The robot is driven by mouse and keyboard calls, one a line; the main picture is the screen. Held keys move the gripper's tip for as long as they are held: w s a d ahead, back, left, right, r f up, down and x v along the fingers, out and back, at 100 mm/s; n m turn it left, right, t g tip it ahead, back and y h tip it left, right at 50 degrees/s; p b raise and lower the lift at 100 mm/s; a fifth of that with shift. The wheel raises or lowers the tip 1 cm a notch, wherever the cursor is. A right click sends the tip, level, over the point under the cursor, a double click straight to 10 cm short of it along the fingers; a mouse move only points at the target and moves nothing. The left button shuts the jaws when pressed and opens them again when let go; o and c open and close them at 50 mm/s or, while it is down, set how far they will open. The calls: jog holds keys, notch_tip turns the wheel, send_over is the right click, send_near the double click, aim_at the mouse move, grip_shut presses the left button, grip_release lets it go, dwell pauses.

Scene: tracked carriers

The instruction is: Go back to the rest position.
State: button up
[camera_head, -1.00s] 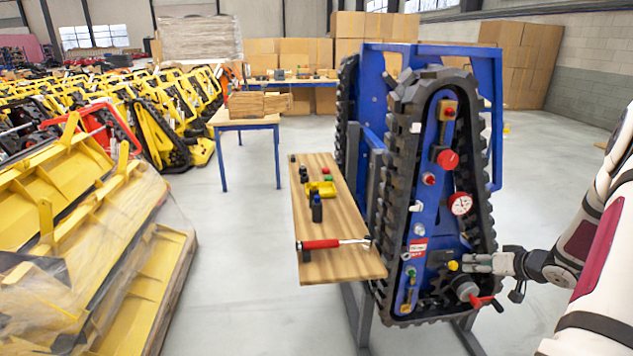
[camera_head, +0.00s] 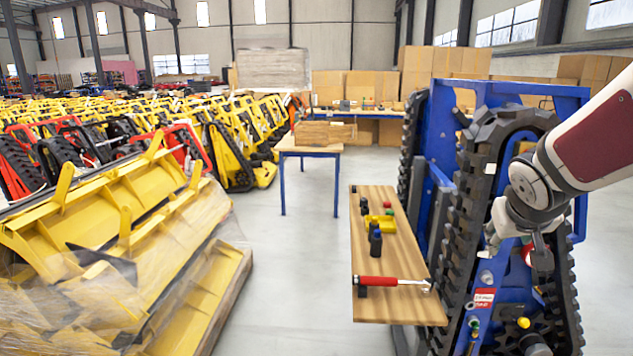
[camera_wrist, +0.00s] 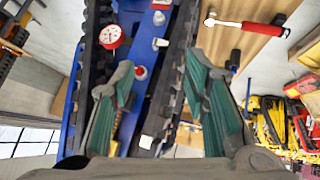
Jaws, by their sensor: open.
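My gripper (camera_wrist: 160,105) shows in the wrist view with its two green-padded fingers apart and nothing between them. The carrier's black track and blue panel lie behind the fingers in the wrist view. I cannot tell how far the fingers are from the panel. A gauge with a red rim (camera_wrist: 111,36) and a red knob (camera_wrist: 140,72) show on that panel.
A wooden shelf (camera_head: 385,303) beside the carrier holds a red-handled tool (camera_head: 385,281), a yellow piece (camera_head: 380,222) and small dark parts. A yellow wrapped stack (camera_head: 120,260) stands at left. A small table (camera_head: 300,148) with boxes stands behind. The floor between is clear.

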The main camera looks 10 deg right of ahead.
jog(key=s+a+n+g+y, duration=0.2)
jog(key=s+a+y, duration=0.3)
jog(key=s+a, duration=1.5)
jog(key=a+n, duration=0.1)
jog(key=a, duration=0.2)
jog(key=shift+a, duration=0.15)
